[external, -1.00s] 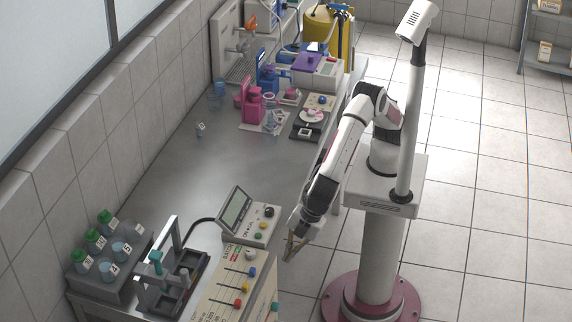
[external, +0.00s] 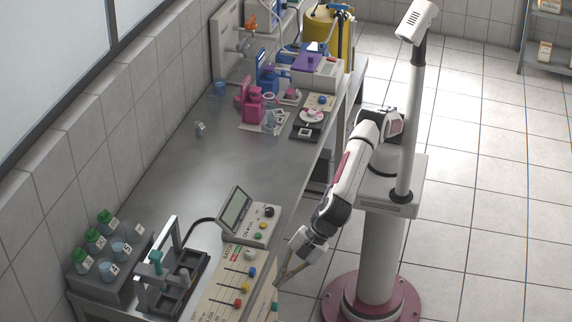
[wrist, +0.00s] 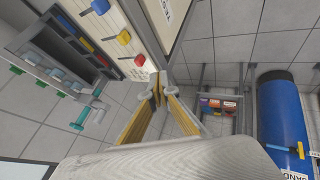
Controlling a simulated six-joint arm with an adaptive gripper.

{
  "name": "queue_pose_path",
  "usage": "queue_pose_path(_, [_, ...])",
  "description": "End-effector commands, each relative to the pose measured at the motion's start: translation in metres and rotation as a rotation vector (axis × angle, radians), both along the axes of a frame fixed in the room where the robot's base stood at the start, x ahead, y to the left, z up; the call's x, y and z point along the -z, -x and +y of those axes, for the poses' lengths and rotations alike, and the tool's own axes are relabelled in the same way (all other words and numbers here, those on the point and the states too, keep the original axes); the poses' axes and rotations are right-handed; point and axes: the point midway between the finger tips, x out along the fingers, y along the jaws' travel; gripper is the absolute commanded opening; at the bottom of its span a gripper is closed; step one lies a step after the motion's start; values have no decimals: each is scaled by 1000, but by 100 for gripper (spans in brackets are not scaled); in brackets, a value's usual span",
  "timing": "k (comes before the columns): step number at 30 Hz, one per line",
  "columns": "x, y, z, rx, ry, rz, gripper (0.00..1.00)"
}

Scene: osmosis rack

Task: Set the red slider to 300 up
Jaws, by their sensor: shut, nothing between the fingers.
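The red slider knob (external: 237,303) sits on the cream slider panel (external: 212,300), the nearest of three coloured knobs in the external view. In the wrist view the red knob (wrist: 140,60) is just beyond and slightly left of my fingertips, with a small apparent gap; contact cannot be told. My gripper (external: 279,284) is at the panel's right edge, pointing down-left. In the wrist view its yellowish fingers meet at the tips (wrist: 160,80), shut and empty. The scale markings are too small to read.
The yellow knob (wrist: 124,38) and blue knob (wrist: 100,7) lie in line beyond the red one. A control box with a screen (external: 236,209) stands behind the panel. A dark rack (external: 183,272) is at its left. Floor is open on the right.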

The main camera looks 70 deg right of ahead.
Motion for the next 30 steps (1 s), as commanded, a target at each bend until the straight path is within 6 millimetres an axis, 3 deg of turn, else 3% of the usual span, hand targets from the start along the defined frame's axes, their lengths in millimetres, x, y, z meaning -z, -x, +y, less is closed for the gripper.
queue_pose_path(17, [8,-4,3,0,2,1,0])
queue_pose_path(30, [41,-24,18,1,1,2,0])
